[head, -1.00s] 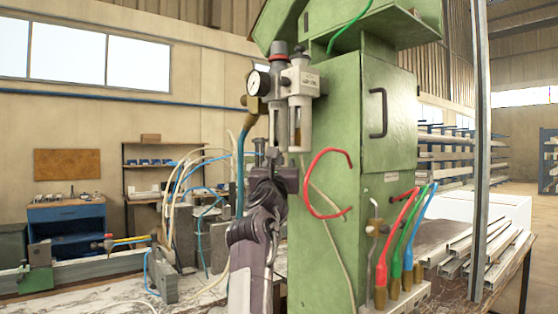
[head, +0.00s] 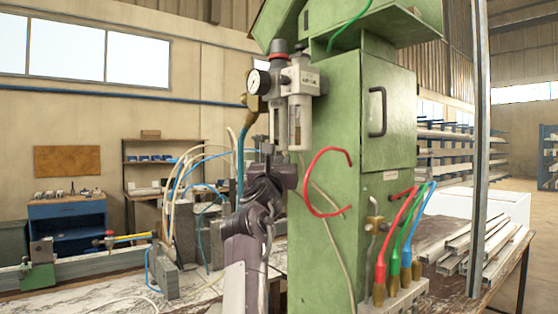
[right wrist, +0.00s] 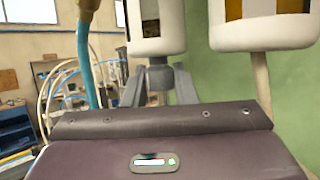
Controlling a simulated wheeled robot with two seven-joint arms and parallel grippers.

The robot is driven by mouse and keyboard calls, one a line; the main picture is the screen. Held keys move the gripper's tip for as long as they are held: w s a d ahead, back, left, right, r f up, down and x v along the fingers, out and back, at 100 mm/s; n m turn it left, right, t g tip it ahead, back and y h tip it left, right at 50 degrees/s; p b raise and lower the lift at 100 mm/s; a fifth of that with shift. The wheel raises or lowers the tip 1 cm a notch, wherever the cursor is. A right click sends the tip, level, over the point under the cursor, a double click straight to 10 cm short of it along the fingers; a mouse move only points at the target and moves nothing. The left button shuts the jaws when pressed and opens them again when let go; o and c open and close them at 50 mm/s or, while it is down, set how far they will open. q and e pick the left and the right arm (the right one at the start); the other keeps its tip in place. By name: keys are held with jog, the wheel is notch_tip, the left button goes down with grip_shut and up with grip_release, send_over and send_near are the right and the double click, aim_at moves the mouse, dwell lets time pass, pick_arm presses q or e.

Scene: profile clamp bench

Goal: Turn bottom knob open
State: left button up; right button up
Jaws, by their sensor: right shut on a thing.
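The air filter-regulator unit, with a round gauge (head: 258,83) and two hanging bowls, is mounted on the green cabinet. The bottom knob (right wrist: 160,76) is a small dark grey knob under the left bowl (right wrist: 155,28) in the right wrist view. My right gripper (right wrist: 158,88) comes from below, with one finger on each side of the knob, and is shut on it. In the head view my right gripper (head: 269,150) is upright under the left bowl, and the knob is hardly visible there. My left gripper is not in view.
The green cabinet (head: 340,180) stands close to the right of my arm. A blue hose (right wrist: 83,60) hangs just left of the gripper. A red hose (head: 309,185) curves out from the cabinet front. Several hoses and grey blocks stand on the bench to the left.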

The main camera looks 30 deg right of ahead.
jog(key=shift+w+r+m+g+h+p, duration=0.1)
jog(key=shift+r+m+g+h+p, duration=0.05)
jog(key=shift+m+g+h+p, duration=0.6)
jog(key=m+g+h+p, duration=0.1)
jog(key=m+g+p, duration=0.1)
jog(key=g, duration=0.1)
jog(key=m+g+h+p, duration=0.1)
jog(key=g+h+p, duration=0.1)
jog(key=g+p, duration=0.1)
jog(key=m+g+h+p, duration=0.2)
jog(key=g+p, duration=0.1)
jog(key=g, duration=0.2)
jog(key=shift+r+m, duration=0.15)
jog(key=shift+m, duration=0.2)
jog(key=shift+f+m+g+h+p, duration=0.15)
jog(key=shift+m+g+p, duration=0.45)
jog(key=shift+g+p, duration=0.45)
jog(key=shift+f+m+g+h+p, duration=0.15)
jog(key=shift+m+g+p, duration=0.5)
jog(key=shift+g, duration=0.55)
jog(key=o, duration=1)
jog(key=shift+d, duration=0.15)
jog(key=shift+b+v, duration=1.75)
jog(key=shift+v, duration=2.15)
